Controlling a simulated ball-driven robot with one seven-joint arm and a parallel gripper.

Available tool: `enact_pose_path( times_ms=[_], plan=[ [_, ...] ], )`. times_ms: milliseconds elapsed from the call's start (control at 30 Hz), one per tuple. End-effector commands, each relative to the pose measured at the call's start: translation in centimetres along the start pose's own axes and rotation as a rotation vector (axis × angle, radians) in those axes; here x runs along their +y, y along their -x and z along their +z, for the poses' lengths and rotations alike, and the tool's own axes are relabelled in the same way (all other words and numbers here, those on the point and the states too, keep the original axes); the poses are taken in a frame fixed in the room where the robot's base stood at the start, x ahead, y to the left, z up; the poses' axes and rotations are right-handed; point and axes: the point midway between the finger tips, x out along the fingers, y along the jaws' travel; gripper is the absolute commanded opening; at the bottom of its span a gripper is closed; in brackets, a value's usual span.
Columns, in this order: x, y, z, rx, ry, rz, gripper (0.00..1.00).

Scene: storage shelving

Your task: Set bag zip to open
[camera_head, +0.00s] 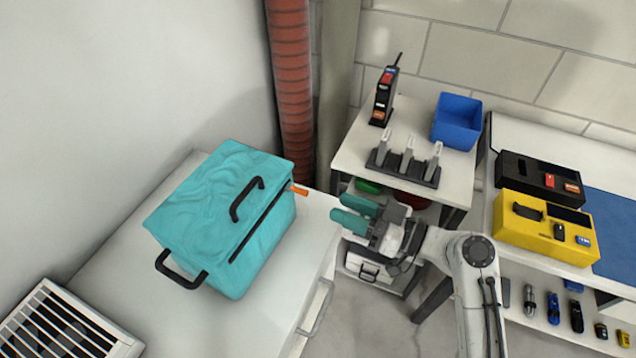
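A turquoise bag (205,210) with black handles stands on the white cabinet top at left. A dark zip line (258,228) runs along its upper right edge. An orange zip pull (299,190) sticks out at the far right end of that line, near the bag's back right corner. My gripper (340,216) has two teal fingers, visibly apart, with nothing seen between them. It is to the right of the bag and the pull, apart from both, pointing left toward them. Whether the zip is parted cannot be made out.
The white cabinet top (150,325) has a handle (318,307) on its right side. A white shelf unit (350,150) holds a radio (384,92), a charger rack (404,165) and a blue bin (457,121). A yellow case (530,232) and a black case (515,172) stand at right.

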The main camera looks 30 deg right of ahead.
Motion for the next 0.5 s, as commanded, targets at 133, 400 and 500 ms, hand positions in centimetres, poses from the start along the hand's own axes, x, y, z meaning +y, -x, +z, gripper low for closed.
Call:
enact_pose_path(
  times_ms=[133, 400, 500],
  plan=[
    [-0.1, -2.6, -0.2, -0.002, 0.0, -0.004, 0.38],
    [-0.2, -7.3, -0.1, -0.004, 0.0, -0.004, 0.38],
    [-0.1, -8.5, -0.1, -0.003, -0.001, -0.003, 0.38]
  ],
)
